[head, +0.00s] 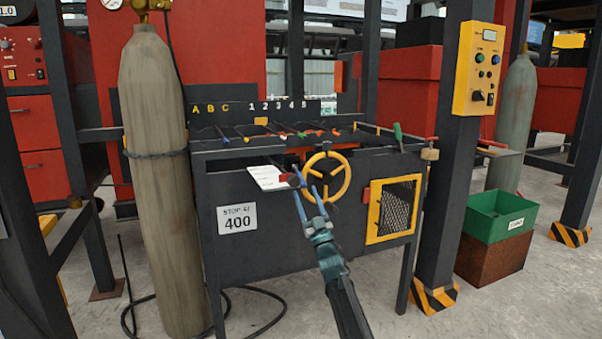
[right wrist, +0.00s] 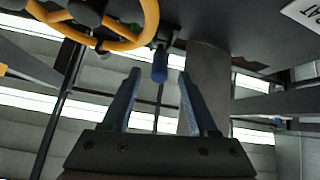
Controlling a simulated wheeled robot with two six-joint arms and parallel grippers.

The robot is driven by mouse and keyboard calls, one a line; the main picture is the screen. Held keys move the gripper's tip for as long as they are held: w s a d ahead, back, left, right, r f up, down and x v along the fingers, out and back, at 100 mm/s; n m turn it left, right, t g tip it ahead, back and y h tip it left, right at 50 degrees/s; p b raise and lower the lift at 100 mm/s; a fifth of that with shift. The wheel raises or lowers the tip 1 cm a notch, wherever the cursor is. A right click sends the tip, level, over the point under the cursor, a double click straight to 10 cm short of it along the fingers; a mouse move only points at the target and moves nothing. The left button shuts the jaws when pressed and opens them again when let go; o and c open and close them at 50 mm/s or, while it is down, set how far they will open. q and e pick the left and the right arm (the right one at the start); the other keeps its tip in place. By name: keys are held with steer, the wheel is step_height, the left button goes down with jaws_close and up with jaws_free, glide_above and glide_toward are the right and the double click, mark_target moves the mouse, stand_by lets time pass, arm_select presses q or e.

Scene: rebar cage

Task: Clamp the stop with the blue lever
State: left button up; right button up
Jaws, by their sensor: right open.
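The blue lever (head: 294,181) shows at the front edge of the dark bench, just left of the yellow handwheel. In the right wrist view the blue lever (right wrist: 160,64) hangs down between the fingertips, with a gap on both sides. My right gripper (head: 311,192) is open, its two blue-grey fingers pointing at the lever from the front. It also shows in the right wrist view (right wrist: 160,82). A small red piece (head: 283,177) sits beside the lever; I cannot tell whether it is the stop. My left gripper is not in view.
The yellow handwheel (head: 327,178) is close to the right gripper. A "STOP AT 400" sign (head: 237,218) is on the bench front. A gas cylinder (head: 155,180) stands left and a yellow mesh door (head: 393,208) right. A green bin (head: 500,220) stands farther right.

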steer(key=p+x, duration=0.3)
steer(key=x, duration=0.3)
steer(key=shift+d, duration=0.1)
steer(key=shift+s, duration=0.1)
jaws_close()
stand_by(1.1)
